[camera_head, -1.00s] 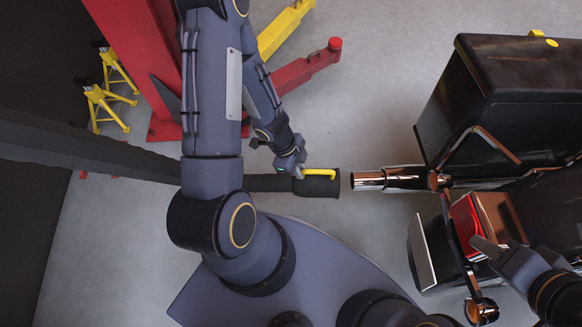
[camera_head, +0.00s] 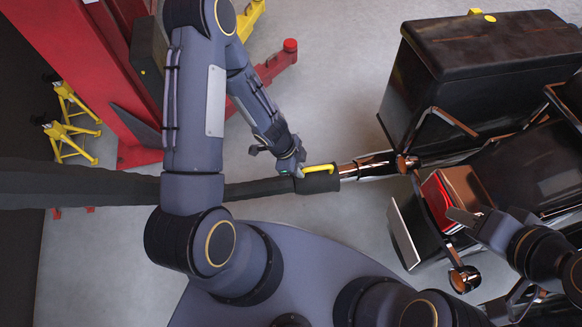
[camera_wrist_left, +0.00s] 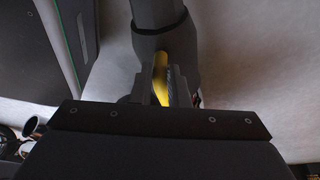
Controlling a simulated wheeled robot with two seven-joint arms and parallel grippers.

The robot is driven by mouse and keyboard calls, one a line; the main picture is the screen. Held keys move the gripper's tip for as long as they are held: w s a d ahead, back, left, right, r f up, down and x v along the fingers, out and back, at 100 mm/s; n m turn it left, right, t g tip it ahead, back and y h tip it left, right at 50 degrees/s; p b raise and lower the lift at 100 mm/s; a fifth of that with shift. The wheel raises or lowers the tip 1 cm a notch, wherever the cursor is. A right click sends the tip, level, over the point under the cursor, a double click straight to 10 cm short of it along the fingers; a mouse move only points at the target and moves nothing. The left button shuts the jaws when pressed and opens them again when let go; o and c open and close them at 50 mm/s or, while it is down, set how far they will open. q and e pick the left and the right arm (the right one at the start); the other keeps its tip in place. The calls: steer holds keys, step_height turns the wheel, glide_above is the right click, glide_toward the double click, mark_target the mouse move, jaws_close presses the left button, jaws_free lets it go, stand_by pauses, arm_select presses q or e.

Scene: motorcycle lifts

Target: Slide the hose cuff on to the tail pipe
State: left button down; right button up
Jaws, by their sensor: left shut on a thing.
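The black hose cuff (camera_head: 318,183) with a yellow handle (camera_head: 320,168) is at the end of the dark hose (camera_head: 258,188). My left gripper (camera_head: 299,171) is shut on the yellow handle, which also shows between the fingers in the left wrist view (camera_wrist_left: 161,75). The chrome tail pipe (camera_head: 365,167) meets the cuff's right end. Its open rim is hidden there and seems to be inside the cuff's mouth; I cannot tell how deep. The pipe tilts slightly against the cuff in the picture. My right gripper (camera_head: 464,217) is near the red light; its jaw opening is unclear.
The motorcycle's black case (camera_head: 480,65) stands at the upper right, with a red light (camera_head: 437,200) below it. The red lift post (camera_head: 90,60) and yellow stands (camera_head: 68,125) are at the left. Bare floor lies between the lift and the motorcycle.

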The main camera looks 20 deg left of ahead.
mark_target(316, 177)
arm_select(q)
steer(key=shift+w+d+r+p, duration=0.1)
steer(key=shift+w+d+p, duration=0.25)
steer(key=shift+d, duration=0.3)
steer(key=shift+w+d+p, duration=0.15)
steer(key=shift+w+d, duration=0.25)
steer(key=shift+d, duration=0.2)
steer(key=shift+w+d+p, duration=0.65)
steer(key=shift+d+p, duration=0.35)
steer(key=shift+w+d+p, duration=0.3)
steer(key=shift+d+p, duration=0.05)
steer(key=shift+d, duration=0.05)
